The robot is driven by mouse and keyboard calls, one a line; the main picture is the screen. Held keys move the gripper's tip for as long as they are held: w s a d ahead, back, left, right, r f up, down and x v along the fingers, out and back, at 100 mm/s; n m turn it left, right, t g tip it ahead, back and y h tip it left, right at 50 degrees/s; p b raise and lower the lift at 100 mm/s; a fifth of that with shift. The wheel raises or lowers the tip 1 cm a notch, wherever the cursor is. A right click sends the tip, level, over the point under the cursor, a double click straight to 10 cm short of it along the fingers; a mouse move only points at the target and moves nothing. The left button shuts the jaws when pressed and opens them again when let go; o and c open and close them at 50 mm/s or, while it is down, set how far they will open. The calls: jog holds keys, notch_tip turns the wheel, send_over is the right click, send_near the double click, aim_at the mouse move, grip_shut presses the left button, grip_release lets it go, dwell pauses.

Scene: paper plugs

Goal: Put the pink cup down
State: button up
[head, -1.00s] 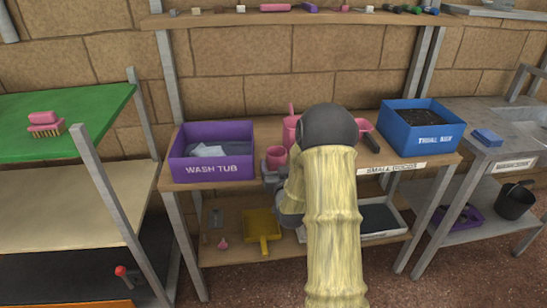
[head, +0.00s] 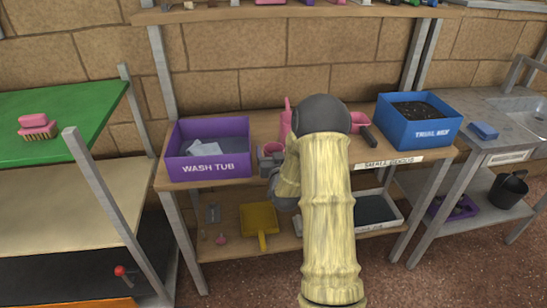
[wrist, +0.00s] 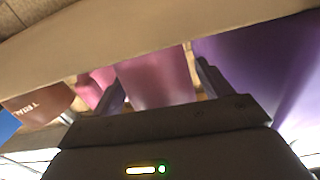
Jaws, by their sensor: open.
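The pink cup (head: 271,149) stands on the upper bench top, just right of the purple wash tub, partly hidden by my gripper and arm in the head view. My gripper (head: 268,165) is at the front of the cup, near the bench's front edge. In the wrist view, which is upside down, the cup (wrist: 155,80) lies between the two spread fingers of my gripper (wrist: 160,85). The jaws are open. A gap shows by the right finger; contact at the left one is unclear. The cup's base is hidden in the head view.
The purple wash tub (head: 207,168) is close on the left. A pink watering can (head: 286,118) is behind the cup, partly hidden by my arm. A lower shelf holds a yellow dustpan (head: 259,219).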

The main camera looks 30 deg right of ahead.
jog(key=shift+c, duration=0.2)
jog(key=c, duration=1.1)
jog(key=shift+r, duration=0.1)
notch_tip(320, 180, up, 10)
jog(key=p, duration=0.1)
jog(key=shift+a, duration=0.1)
